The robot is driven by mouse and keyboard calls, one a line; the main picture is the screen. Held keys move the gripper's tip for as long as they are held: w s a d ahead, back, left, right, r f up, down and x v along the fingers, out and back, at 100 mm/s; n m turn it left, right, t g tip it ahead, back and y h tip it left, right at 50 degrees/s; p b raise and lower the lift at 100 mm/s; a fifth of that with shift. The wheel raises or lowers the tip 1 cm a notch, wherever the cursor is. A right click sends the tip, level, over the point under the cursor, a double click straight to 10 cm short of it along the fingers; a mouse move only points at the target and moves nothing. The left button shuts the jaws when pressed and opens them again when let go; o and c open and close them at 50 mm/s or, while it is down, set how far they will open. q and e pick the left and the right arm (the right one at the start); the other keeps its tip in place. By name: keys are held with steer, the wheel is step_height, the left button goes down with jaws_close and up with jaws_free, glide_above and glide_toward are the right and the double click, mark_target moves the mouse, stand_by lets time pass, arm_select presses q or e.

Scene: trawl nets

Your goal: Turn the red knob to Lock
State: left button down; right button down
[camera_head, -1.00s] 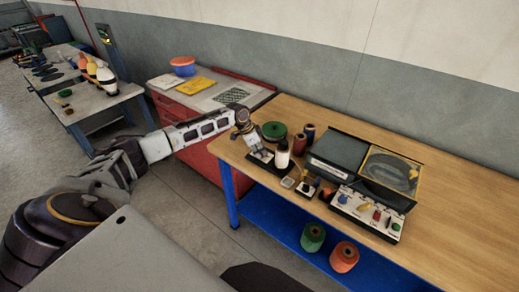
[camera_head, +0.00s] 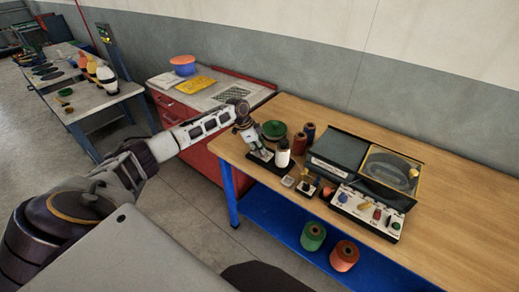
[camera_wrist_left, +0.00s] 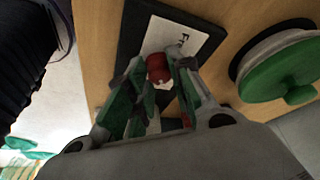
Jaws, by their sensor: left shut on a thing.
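The red knob (camera_wrist_left: 158,69) shows in the left wrist view, in front of a white label plate on a black base (camera_wrist_left: 133,40). Part of the label's lettering shows, starting with "F"; the rest is hidden. My left gripper (camera_wrist_left: 160,76) is shut on the red knob, with a finger on each side of it. In the head view my left gripper (camera_head: 254,146) is at the left end of the wooden table, over a small white-topped plate, and it hides the knob there. My right gripper is not in view.
A green round-lidded thing (camera_head: 274,130) stands close beside the gripper, with a white bottle (camera_head: 283,154) in front. A control panel (camera_head: 370,212) with coloured knobs is to the right. The wooden table (camera_head: 465,195) is clear at far right.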

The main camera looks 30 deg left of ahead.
arm_select(q)
steer(key=c, duration=1.3)
jaws_free()
steer(key=shift+o, duration=0.2)
steer(key=shift+r, duration=0.1)
steer(key=v, duration=1.1)
steer(key=shift+r, duration=0.4)
steer(key=shift+s, duration=0.2)
